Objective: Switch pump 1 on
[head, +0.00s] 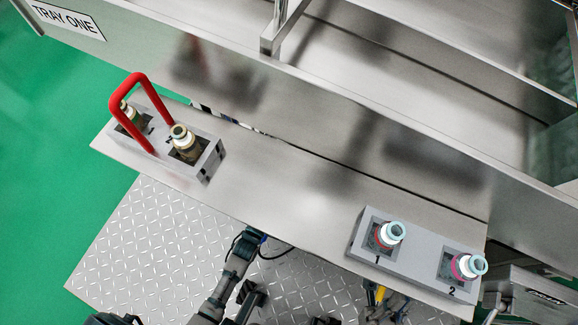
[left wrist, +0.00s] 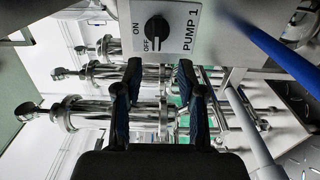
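The pump 1 switch is a black rotary knob (left wrist: 157,29) on a light grey plate labelled PUMP 1, with ON and OFF marks. It shows sideways at the top of the left wrist view. A pale pointer mark on the knob appears to be on the OFF side, but it is small. My left gripper (left wrist: 159,66) is open and empty, its two dark fingers apart below the plate and not around the knob. In the head view my left arm reaches up to the ledge's front edge, and its gripper is hidden there. My right gripper cannot be made out.
A steel ledge (head: 290,205) spans the head view. It carries a block with a red handle (head: 138,80) and a block with fittings marked 1 and 2 (head: 388,236). Steel pipework (left wrist: 95,112) lies behind my fingers. A blue bar (left wrist: 265,42) crosses at the right.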

